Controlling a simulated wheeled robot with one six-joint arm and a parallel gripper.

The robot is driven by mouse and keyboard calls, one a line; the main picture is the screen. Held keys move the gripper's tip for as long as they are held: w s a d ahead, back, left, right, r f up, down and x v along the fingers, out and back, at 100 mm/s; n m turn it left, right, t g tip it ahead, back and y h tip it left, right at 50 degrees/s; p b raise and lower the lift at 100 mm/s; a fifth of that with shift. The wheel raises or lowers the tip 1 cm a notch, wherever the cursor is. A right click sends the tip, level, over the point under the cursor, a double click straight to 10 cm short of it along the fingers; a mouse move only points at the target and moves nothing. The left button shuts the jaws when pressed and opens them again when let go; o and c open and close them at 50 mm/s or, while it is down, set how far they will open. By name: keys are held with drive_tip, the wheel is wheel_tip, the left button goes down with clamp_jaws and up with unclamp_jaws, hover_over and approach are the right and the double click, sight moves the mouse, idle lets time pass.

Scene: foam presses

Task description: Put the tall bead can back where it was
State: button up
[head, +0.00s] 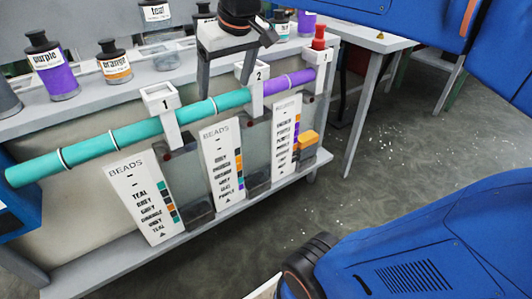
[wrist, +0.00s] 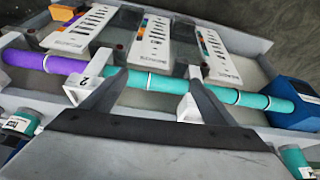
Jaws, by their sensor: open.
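The purple one looks the tallest of these, but I cannot tell for sure which is the task's can. My gripper (head: 228,82) is open with nothing between its fingers, pointing down over the teal tube (head: 125,134). In the wrist view my gripper (wrist: 158,80) has its fingers spread over the tube (wrist: 152,82). The purple can is not clearly seen there.
White numbered hoppers, one labelled 1 (head: 163,101), stand along the tube, which turns purple (head: 285,82) toward the right. BEADS list boards (head: 142,201) lean in front. A red piece (head: 319,38) tops the far hopper. A grey can (head: 8,98) is cut off at left. Floor at right is open.

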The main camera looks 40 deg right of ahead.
drive_tip(key=s+d+f, duration=0.1)
drive_tip(key=s+f, duration=1.3)
drive_tip(key=f, duration=0.4)
drive_tip(key=shift+d+f+m, duration=0.2)
drive_tip(key=shift+d+m, duration=0.05)
drive_tip(key=shift+m, duration=0.15)
